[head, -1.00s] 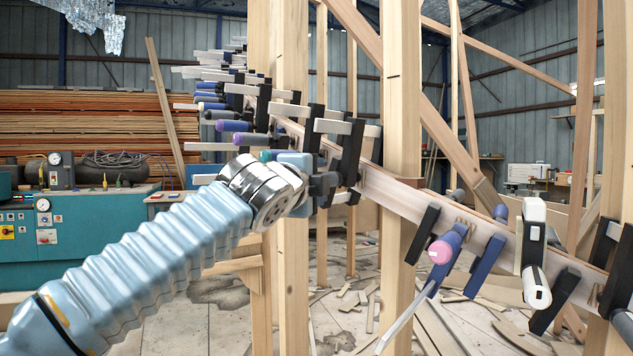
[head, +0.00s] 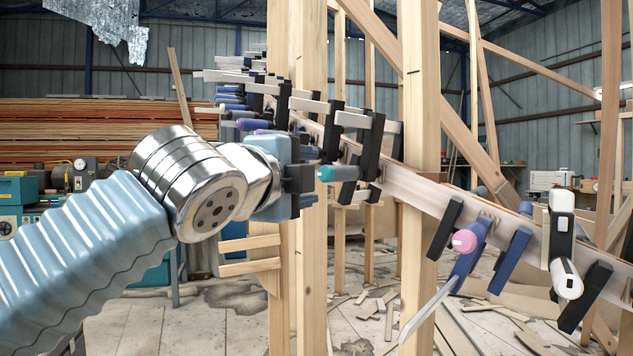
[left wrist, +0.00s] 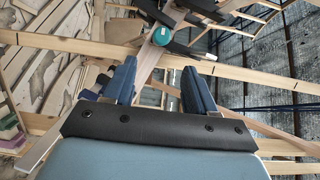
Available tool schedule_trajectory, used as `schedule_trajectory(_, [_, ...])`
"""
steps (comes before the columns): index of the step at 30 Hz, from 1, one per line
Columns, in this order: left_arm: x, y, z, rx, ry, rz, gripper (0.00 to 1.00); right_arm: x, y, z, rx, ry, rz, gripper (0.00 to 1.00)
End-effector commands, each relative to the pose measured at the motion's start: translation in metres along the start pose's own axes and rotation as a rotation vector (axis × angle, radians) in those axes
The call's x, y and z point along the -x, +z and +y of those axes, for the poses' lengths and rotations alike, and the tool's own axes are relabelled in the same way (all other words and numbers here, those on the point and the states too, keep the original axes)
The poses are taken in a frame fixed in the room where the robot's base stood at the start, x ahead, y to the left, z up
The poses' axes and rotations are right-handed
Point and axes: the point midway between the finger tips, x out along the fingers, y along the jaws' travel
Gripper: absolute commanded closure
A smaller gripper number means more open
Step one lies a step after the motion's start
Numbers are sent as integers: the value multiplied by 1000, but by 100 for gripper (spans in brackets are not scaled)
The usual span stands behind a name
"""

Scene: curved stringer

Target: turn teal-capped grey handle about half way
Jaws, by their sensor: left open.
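The teal-capped grey handle (head: 327,173) sticks out leftward from a dark clamp (head: 370,150) on the curved wooden stringer. My left gripper (head: 309,181) is just left of the cap in the head view, with its fingers pointing at it. In the left wrist view the teal cap (left wrist: 162,34) lies beyond the fingertips, roughly in line with the gap between them. My left gripper (left wrist: 160,68) is open, with nothing between its blue fingers. My right gripper is not in view.
Several other clamps line the stringer (head: 415,185), including a pink-capped blue handle (head: 465,240) and a white-handled clamp (head: 565,275) on the right. Upright wooden posts (head: 312,80) stand close behind my gripper. Wood scraps litter the floor.

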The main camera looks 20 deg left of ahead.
Motion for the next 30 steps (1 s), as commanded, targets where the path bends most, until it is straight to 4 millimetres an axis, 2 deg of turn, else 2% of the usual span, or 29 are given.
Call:
schedule_trajectory(12, [6,0,0,0,0,1,44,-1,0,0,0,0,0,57])
schedule_trajectory(19, [17,5,0,1,-1,0,44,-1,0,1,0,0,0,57])
schedule_trajectory(30, [17,5,0,1,0,1,44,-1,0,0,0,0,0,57])
